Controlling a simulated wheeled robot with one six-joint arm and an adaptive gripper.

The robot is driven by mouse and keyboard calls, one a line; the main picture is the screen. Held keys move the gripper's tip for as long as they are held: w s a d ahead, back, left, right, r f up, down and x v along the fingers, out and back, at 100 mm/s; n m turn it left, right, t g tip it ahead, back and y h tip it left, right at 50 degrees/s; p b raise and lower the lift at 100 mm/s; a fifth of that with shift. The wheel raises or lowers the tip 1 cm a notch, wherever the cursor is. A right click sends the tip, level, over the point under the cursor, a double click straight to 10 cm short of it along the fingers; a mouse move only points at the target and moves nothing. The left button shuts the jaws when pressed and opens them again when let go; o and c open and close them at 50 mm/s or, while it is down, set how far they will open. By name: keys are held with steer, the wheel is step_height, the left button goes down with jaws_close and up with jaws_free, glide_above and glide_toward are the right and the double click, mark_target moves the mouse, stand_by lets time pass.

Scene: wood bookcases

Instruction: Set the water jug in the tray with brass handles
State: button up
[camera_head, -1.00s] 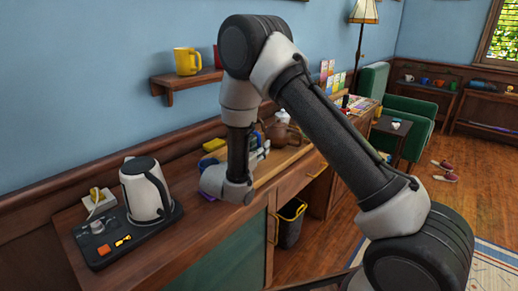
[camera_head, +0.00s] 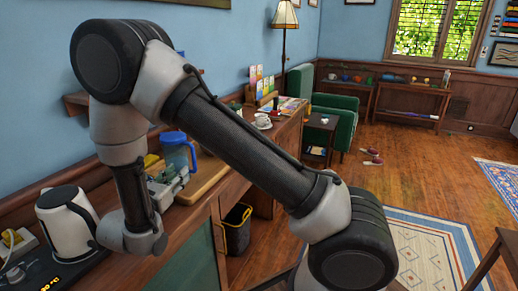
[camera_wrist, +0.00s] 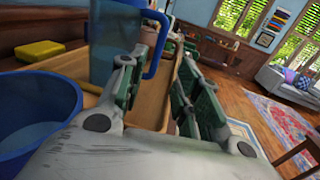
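The water jug (camera_head: 179,156), with a blue rim and handle, stands on the wooden counter beyond my gripper. In the wrist view the jug (camera_wrist: 112,48) is just past the left finger, and its blue handle (camera_wrist: 158,45) shows near the far end of the gap between my fingers. My gripper (camera_wrist: 162,80) is open, with its green-padded fingers apart and no visible grip on the handle. In the head view my gripper (camera_head: 168,186) is partly hidden by my wrist. A light wooden tray-like piece (camera_head: 210,178) lies beside the jug; I cannot make out brass handles on it.
A white kettle (camera_head: 66,222) stands at the near left. In the wrist view a blue round container (camera_wrist: 35,112) is close on the left, with a yellow block (camera_wrist: 40,52) behind it. A dark bin (camera_head: 237,229) stands below the counter.

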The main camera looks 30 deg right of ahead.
steer(key=s+d+r+m+g, duration=0.5)
steer(key=d+r+m+g, duration=0.15)
steer(key=d, duration=0.55)
steer(key=s+d+r+m+g, duration=0.55)
steer(key=d+r+m, duration=0.2)
steer(key=d, duration=0.35)
steer(key=s+d+r+m+t+y, duration=0.1)
steer(key=s+r+m+y, duration=0.1)
steer(key=s+m+y, duration=0.4)
steer(key=s+d+r+m+t+y, duration=0.1)
steer(key=s+m+y, duration=0.5)
steer(key=s, duration=0.6)
steer(key=shift+s+r+m+t, duration=0.2)
steer(key=shift+r+m+t, duration=0.35)
steer(key=shift+m+t, duration=0.05)
steer(key=shift+d, duration=0.15)
